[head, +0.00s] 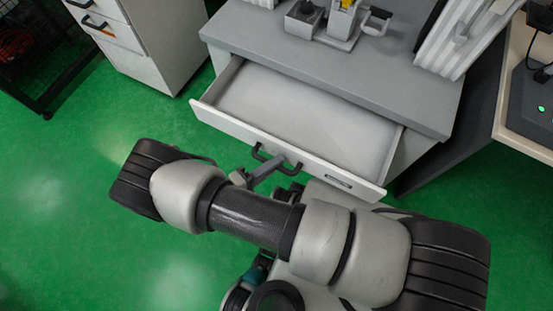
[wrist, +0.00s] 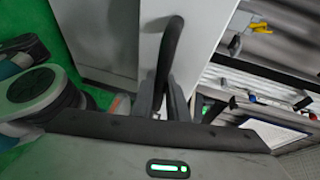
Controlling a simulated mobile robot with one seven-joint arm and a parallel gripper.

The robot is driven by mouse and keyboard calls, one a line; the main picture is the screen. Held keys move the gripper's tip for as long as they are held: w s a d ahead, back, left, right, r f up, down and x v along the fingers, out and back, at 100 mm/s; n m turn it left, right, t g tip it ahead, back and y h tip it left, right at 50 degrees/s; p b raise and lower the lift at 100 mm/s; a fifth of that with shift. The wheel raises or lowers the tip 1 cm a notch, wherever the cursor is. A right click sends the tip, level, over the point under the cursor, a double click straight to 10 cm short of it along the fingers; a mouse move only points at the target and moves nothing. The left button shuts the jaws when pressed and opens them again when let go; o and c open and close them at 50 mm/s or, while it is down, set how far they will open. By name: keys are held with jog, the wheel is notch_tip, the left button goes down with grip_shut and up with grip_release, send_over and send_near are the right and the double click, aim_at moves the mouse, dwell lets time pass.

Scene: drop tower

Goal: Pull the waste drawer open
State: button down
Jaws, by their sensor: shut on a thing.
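The waste drawer (head: 300,110) is pulled well out from under the grey worktop in the head view, and its light interior looks empty. Its white front carries a dark handle (head: 262,152) near the middle. My gripper (head: 268,172) is shut on this handle, in front of the drawer face. In the wrist view the black handle (wrist: 172,42) runs up from between my grey fingers, and the pale drawer front (wrist: 205,25) is behind it. My arm crosses the lower part of the head view, and much of my gripper is hidden behind it.
The grey worktop (head: 400,85) above the drawer bears a small grey fixture (head: 335,25) and a ribbed white rack (head: 470,35). A white drawer cabinet (head: 150,40) stands at upper left. A table (head: 525,120) with a device is at right. Green floor (head: 70,200) is clear at left.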

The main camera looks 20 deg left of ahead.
jog(key=shift+a, duration=0.1)
jog(key=c, duration=2)
grip_release()
jog(key=shift+s, duration=0.1)
jog(key=v, duration=1.7)
jog(key=shift+s+a, duration=0.15)
